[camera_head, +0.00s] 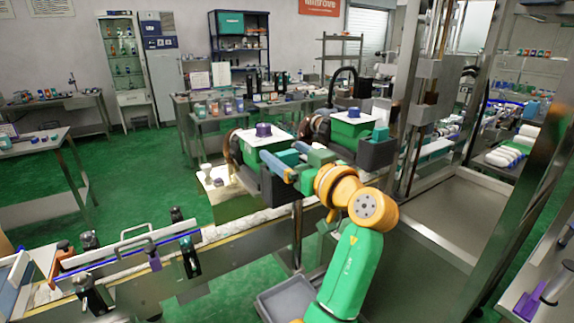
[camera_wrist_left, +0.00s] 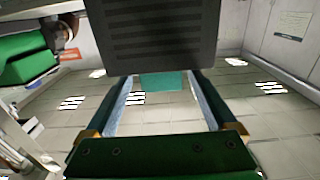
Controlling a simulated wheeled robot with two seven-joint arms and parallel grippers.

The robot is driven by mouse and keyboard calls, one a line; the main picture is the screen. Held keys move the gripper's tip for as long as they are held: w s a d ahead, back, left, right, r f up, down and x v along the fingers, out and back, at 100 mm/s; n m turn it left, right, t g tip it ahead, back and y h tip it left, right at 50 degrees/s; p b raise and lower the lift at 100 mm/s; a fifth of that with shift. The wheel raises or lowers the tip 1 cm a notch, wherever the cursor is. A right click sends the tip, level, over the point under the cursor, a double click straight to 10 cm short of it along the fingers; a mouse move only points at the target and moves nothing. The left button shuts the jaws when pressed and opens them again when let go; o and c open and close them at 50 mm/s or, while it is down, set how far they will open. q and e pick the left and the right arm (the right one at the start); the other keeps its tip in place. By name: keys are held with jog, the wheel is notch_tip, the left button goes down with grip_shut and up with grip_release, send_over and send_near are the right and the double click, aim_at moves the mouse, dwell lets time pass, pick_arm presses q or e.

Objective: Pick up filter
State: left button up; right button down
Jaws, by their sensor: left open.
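My left gripper (camera_head: 279,158) is at the middle of the head view, beside the front green box (camera_head: 262,149). In the left wrist view my left gripper (camera_wrist_left: 160,84) is open, its two blue-grey fingers apart. A teal block (camera_wrist_left: 160,82) shows between the fingertips in that view; I cannot tell its distance. A dark ribbed block (camera_wrist_left: 150,35) fills the top of the wrist view. I cannot tell for sure which thing is the filter. A purple round piece (camera_head: 263,130) sits on the front green box's white top. My right gripper is not in view.
A second green box (camera_head: 351,130) carries another purple piece (camera_head: 353,113). Dark boxes stand below my gripper (camera_head: 283,190) and to its right (camera_head: 377,153). A conveyor (camera_head: 200,262) runs at front left. A metal frame (camera_head: 412,130) rises at right.

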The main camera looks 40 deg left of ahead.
pick_arm(q)
jog(key=shift+s+a, duration=0.1)
jog(key=shift+a, duration=0.1)
jog(key=shift+d, duration=0.2)
jog(key=c, duration=0.9)
grip_shut()
jog(key=shift+r, duration=0.1)
